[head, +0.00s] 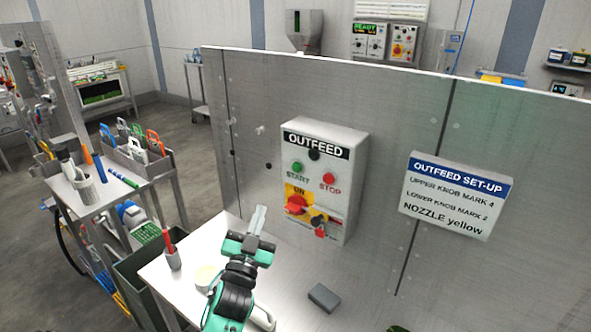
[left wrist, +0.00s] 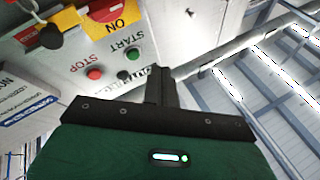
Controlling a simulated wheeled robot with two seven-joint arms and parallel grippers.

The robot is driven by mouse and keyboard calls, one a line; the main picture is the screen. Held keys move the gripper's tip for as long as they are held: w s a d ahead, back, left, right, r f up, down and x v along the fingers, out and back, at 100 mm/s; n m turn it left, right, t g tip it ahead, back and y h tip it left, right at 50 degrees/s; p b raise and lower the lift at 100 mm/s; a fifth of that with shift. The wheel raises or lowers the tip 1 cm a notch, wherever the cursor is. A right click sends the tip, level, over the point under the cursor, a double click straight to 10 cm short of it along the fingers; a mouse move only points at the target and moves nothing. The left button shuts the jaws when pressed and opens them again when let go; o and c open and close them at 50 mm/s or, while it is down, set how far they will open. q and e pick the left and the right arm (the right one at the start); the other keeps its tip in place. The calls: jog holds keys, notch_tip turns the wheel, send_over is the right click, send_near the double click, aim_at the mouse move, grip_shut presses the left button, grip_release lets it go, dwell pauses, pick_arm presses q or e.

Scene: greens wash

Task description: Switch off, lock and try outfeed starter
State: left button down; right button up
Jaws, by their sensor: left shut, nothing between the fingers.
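The grey outfeed starter box (head: 350,187) is on the metal panel. It has a green START button (head: 297,167), a red STOP button (head: 328,179) and a dark round lamp (head: 314,155). Below, a red rotary handle (head: 296,205) sits on a yellow plate near the word ON. A red padlock-like piece (head: 320,231) hangs beside it under a dark knob (head: 318,219). My left gripper (head: 260,212) is shut and empty, left of the box and apart from it. Its shut fingers (left wrist: 160,85) also show in the left wrist view, with the red handle (left wrist: 103,10) beyond. My right gripper is not in view.
A set-up sign (head: 458,195) is on the panel at right. A grey block (head: 323,297) and a cup with a red pen (head: 172,258) stand on the bench. A side cart at left holds a rack (head: 155,165) of coloured padlocks. Bench space right of my left arm is mostly clear.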

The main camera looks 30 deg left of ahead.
aim_at(297, 168)
pick_arm(q)
notch_tip(297, 168, up, 6)
jog(key=d+m+t+h, duration=0.1)
jog(key=m+t+h, duration=0.4)
jog(key=m+h, duration=0.1)
jog(key=shift+d, duration=0.2)
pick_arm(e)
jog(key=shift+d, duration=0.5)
